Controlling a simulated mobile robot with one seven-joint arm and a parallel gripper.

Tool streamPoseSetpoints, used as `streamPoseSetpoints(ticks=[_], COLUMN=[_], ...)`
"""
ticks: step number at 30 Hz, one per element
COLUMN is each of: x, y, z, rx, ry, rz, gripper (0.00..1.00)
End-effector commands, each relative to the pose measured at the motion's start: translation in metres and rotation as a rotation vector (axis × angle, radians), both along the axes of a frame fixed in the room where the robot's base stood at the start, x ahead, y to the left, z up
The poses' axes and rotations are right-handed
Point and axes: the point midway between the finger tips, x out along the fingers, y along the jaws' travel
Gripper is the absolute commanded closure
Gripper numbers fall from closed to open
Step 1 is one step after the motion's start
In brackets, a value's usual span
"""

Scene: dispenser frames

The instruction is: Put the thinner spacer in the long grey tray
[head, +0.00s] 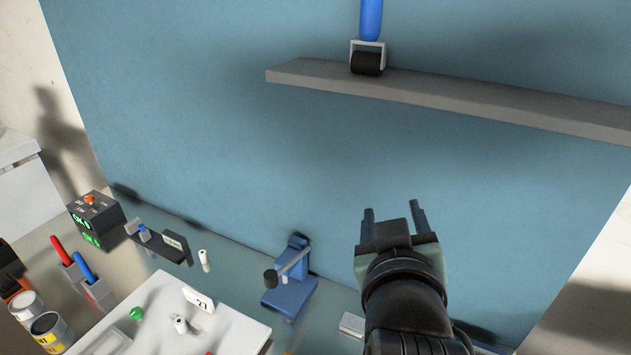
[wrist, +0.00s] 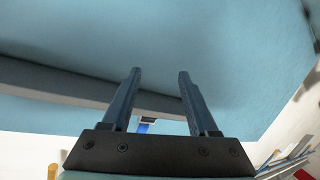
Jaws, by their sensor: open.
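My gripper (head: 391,208) is raised in front of the blue back panel, open with nothing between its fingers; its two fingers also show in the wrist view (wrist: 160,73). Two small pale cylinders may be spacers: one (head: 204,260) stands on the bench near a dark holder, the other (head: 181,325) is on the white board. Both are far to the lower left of my gripper, and I cannot tell which is thinner. A light grey piece (head: 352,324) beside my arm is partly hidden; I cannot tell if it is the long grey tray.
A grey shelf (head: 450,95) with a blue-handled roller (head: 367,60) juts from the panel (head: 220,130) above my gripper. Below stand a blue stand (head: 289,292), a white board (head: 235,335), a black box with green displays (head: 97,217), red and blue pens and cans.

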Motion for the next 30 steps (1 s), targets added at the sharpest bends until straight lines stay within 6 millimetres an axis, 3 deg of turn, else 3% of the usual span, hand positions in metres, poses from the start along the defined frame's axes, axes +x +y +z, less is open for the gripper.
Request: streamPoseSetpoints(ticks=[1, 3, 6, 9, 12, 16, 25, 30], x=[0.003, -0.003, -0.028, -0.061, -0.089, -0.106, -0.106, -0.106], y=[0.019, 0.044, 0.078, 0.103, 0.119, 0.127, 0.127, 0.127], z=[0.051, 0.117, 0.196, 0.253, 0.287, 0.304, 0.305, 0.282], rx=[0.008, 0.034, 0.083, 0.130, 0.164, 0.186, 0.188, 0.188], ry=[-0.158, -0.372, -0.643, -0.853, -0.991, -1.067, -1.071, -1.070], rz=[0.026, 0.069, 0.146, 0.221, 0.279, 0.314, 0.316, 0.317], gripper=[0.40, 0.40, 0.40, 0.40, 0.40, 0.40, 0.40, 0.40])
